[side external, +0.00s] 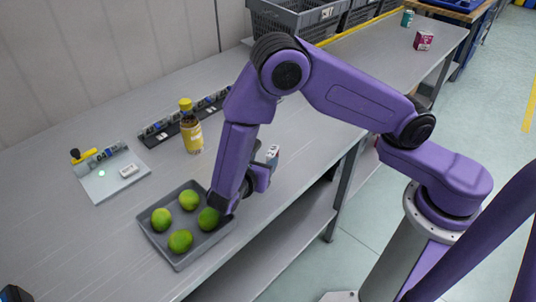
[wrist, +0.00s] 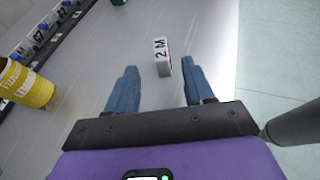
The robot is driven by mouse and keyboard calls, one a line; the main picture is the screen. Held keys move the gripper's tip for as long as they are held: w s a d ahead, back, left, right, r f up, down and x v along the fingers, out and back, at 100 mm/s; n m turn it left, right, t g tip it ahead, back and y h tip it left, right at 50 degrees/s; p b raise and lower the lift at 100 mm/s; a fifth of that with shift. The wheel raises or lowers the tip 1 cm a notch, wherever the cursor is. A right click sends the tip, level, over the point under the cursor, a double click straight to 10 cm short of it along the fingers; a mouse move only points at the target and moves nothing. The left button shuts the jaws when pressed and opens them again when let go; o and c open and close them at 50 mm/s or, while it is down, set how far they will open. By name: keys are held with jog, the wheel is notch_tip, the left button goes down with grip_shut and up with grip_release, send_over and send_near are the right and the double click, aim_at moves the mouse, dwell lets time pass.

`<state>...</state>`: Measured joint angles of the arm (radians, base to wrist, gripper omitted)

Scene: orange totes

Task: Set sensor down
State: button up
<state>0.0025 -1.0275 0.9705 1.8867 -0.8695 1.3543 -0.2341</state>
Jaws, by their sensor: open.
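A small white block (wrist: 161,57) with black characters that look like "2 M" and a red side stands on the grey bench. It also shows in the side view (side external: 272,152), near the bench's front edge. I cannot tell for sure whether it is the sensor. My gripper (wrist: 160,78) is open, its two blue fingers apart on either side, with the block just ahead between their tips. No contact shows. In the side view my gripper (side external: 263,167) is low over the bench and partly hidden by my arm.
A yellow-labelled bottle (side external: 192,128) stands left of my gripper, before a dark rail (side external: 160,133) of small parts. A grey tray (side external: 178,262) with several green limes lies at the near end. A pale panel (side external: 100,187) with a green light is at left. Crates (side external: 275,22) stand behind.

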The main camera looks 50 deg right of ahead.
jog(key=shift+v, duration=1.9)
jog(key=shift+s+d+r, duration=0.1)
jog(key=shift+d+r, duration=0.05)
jog(key=shift+r, duration=0.15)
jog(key=s+d+r+m+g+y, duration=0.1)
jog(key=s+d+r+m+y, duration=0.2)
jog(key=s, duration=0.4)
jog(key=s+d+r+m+g+y, duration=0.2)
jog(key=s+d+r+m+y, duration=0.1)
jog(key=s, duration=0.4)
jog(key=s+d+r+m+g+y, duration=0.2)
jog(key=s+d+r+m+y, duration=0.2)
jog(key=s+y, duration=0.3)
jog(key=shift+d+r, duration=0.6)
jog(key=shift+r, duration=0.2)
